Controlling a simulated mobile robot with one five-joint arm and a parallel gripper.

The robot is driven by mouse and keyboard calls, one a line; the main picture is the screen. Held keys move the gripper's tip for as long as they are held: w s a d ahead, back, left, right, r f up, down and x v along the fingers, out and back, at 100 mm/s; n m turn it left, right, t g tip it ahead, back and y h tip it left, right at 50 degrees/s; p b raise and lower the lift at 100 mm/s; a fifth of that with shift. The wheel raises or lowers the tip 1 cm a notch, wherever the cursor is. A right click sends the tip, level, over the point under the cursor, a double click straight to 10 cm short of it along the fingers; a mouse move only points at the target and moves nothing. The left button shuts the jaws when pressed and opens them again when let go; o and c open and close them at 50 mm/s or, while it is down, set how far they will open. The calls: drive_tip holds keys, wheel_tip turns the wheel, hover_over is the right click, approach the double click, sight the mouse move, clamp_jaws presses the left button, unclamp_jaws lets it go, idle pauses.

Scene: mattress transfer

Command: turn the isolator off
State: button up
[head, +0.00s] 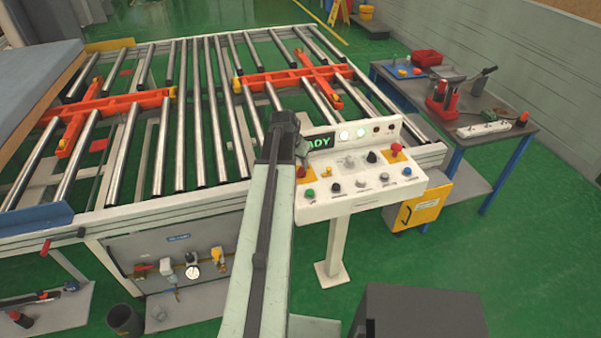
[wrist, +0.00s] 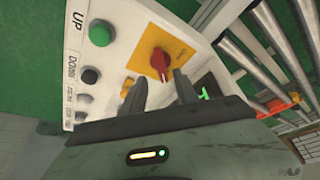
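The isolator is a red rotary knob on a square yellow plate (wrist: 168,42), set in the white control panel. In the wrist view the red knob (wrist: 161,64) is just beyond and between my fingertips. My gripper (wrist: 160,78) is open, with its two dark fingers apart and no clear contact with the knob. In the head view my gripper (head: 298,152) is over the left end of the panel (head: 345,203). A small red part (head: 301,171) shows beside it there, and the arm hides the rest of the isolator.
Several coloured buttons line the panel, including a green one (wrist: 101,33) beside the isolator. A red mushroom button (head: 397,149) is at its right end. A lit display (head: 320,142) is partly hidden. A roller conveyor (head: 180,120) is behind; a tool bench (head: 480,115) stands right.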

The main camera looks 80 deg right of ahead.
sight(301, 168)
drive_tip(key=b+x, duration=0.3)
drive_tip(key=x, duration=0.2)
drive_tip(key=shift+f+b, duration=0.2)
drive_tip(key=shift+b, duration=0.2)
drive_tip(key=shift+r, duration=0.15)
